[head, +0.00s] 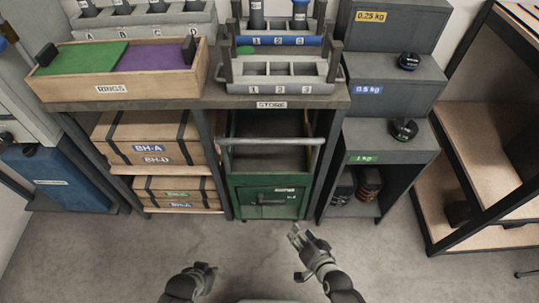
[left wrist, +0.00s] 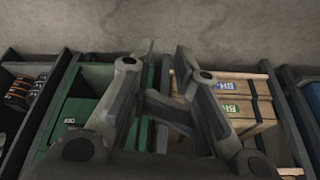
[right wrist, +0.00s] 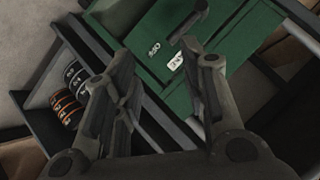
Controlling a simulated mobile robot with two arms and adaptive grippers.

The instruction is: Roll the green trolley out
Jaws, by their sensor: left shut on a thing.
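The green trolley (head: 268,203) stands in the bay under the bench marked STORE, between dark posts. It has a pale horizontal bar (head: 270,141) at its upper front and a dark handle on its green front. My right gripper (head: 296,236) is in front of the trolley's lower right, apart from it, with open, empty fingers. The right wrist view shows the green front (right wrist: 218,55) beyond them. My left gripper (head: 206,268) is lower left of the trolley, away from its bar. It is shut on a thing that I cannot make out. The trolley also shows in the left wrist view (left wrist: 86,110).
Wooden boxes (head: 150,135) fill the shelf left of the trolley. A grey stepped stand (head: 395,135) with weights is on the right, with a wooden shelf unit (head: 483,146) beyond it. The floor (head: 110,250) in front of the trolley is clear.

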